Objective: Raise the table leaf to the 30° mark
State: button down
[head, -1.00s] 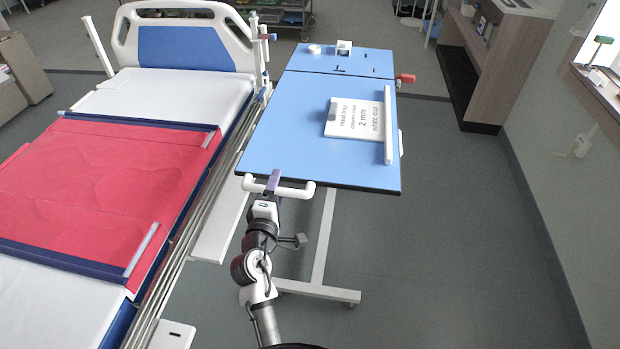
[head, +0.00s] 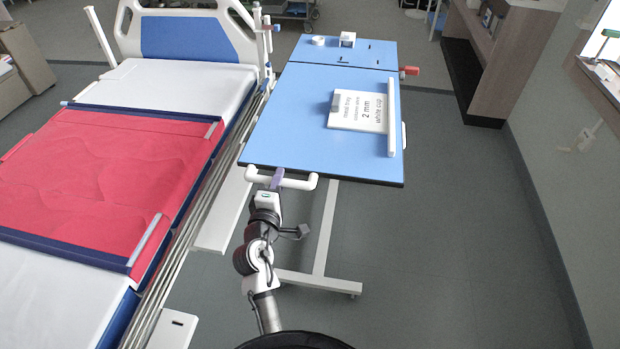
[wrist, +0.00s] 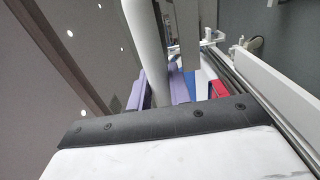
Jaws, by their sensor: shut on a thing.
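The table leaf (head: 290,125) is the large blue panel on the near side of the overbed table, hinged to a smaller blue section (head: 377,48). It looks about flat; no 30° mark is readable. A white handle (head: 297,183) runs along its near edge. My gripper (head: 278,177) is shut on this handle near its middle. In the wrist view the white handle bar (wrist: 143,25) passes between my purple fingers (wrist: 158,92). A red knob (head: 409,71) sticks out at the right side near the hinge line.
A printed white card (head: 350,112) and a white bar (head: 391,118) are on the leaf. A white ring (head: 318,40) and small box (head: 347,39) stand on the far section. The bed (head: 100,175) is close on the left. Floor (head: 460,230) right of the table is clear.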

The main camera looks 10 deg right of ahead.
jog(key=shift+r, duration=0.1)
jog(key=r+m+p, duration=0.1)
jog(key=r, duration=0.1)
jog(key=r+m+p, duration=0.1)
jog(key=r+p, duration=0.1)
jog(key=r, duration=0.1)
jog(key=d+r+m+p, duration=0.1)
jog(key=r+p, duration=0.1)
jog(key=r, duration=0.1)
jog(key=shift+s+d+r, duration=0.1)
jog(key=shift+s, duration=0.05)
jog(key=s+d+r+m+p, duration=0.1)
jog(key=d+r+m, duration=0.2)
jog(key=r, duration=0.4)
jog(key=shift+r+p, duration=0.2)
jog(key=shift+p, duration=0.15)
jog(key=c, duration=0.5)
grip_release()
jog(key=shift+a+f, duration=0.1)
jog(key=shift+f, duration=0.1)
jog(key=v, duration=0.7)
jog(key=shift+s+a+f, duration=0.15)
jog(key=shift+s, duration=0.2)
